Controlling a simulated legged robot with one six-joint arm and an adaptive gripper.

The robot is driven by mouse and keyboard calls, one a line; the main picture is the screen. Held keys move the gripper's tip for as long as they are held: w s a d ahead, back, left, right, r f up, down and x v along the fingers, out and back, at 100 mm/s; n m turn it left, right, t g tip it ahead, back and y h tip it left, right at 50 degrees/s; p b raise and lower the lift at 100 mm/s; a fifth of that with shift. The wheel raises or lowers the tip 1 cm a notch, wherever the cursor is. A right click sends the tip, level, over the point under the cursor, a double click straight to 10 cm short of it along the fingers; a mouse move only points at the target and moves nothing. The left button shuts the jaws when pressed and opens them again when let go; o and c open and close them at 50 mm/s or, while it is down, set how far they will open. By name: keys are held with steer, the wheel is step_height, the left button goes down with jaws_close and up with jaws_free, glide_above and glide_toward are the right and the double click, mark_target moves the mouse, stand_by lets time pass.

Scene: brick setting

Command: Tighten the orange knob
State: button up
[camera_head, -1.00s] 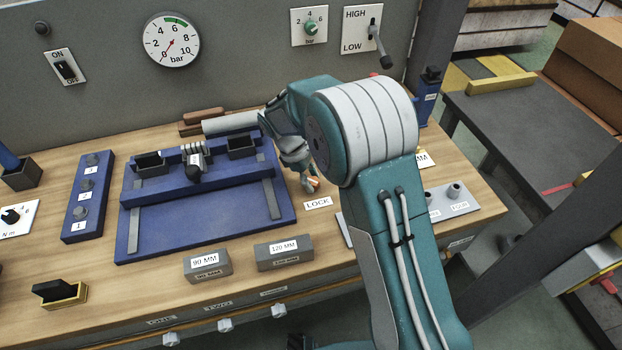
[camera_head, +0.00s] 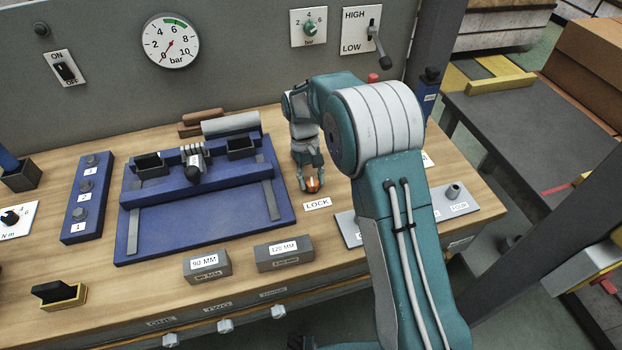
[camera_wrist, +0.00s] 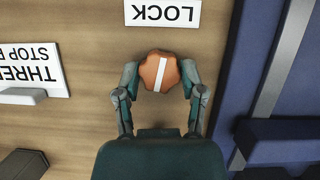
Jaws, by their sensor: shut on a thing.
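The orange knob (camera_head: 313,185) sits on the wooden bench top, just behind the LOCK label (camera_head: 317,203). In the wrist view the knob (camera_wrist: 160,71) has a lobed rim and a white stripe across its top, running nearly straight up and down the picture. My gripper (camera_head: 311,184) points down over the knob. In the wrist view its two fingers (camera_wrist: 160,82) stand on the left and right of the knob and are shut on it. The knob's underside is hidden.
A blue fixture (camera_head: 205,225) with a clamp stands left of the knob. Grey 90 MM (camera_head: 208,266) and 120 MM (camera_head: 284,253) blocks lie toward the bench's front. A grey plate (camera_head: 455,205) with pegs is at the right. Bare wood surrounds the knob.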

steer(key=shift+w+m+y, duration=0.15)
steer(key=shift+m+y, duration=0.45)
steer(key=shift+m, duration=1)
steer(key=o, duration=1.1)
steer(key=shift+o, duration=0.2)
steer(key=shift+r, duration=0.1)
steer(key=v, duration=1.1)
steer(key=shift+w+r, duration=0.2)
steer(key=shift+w, duration=0.15)
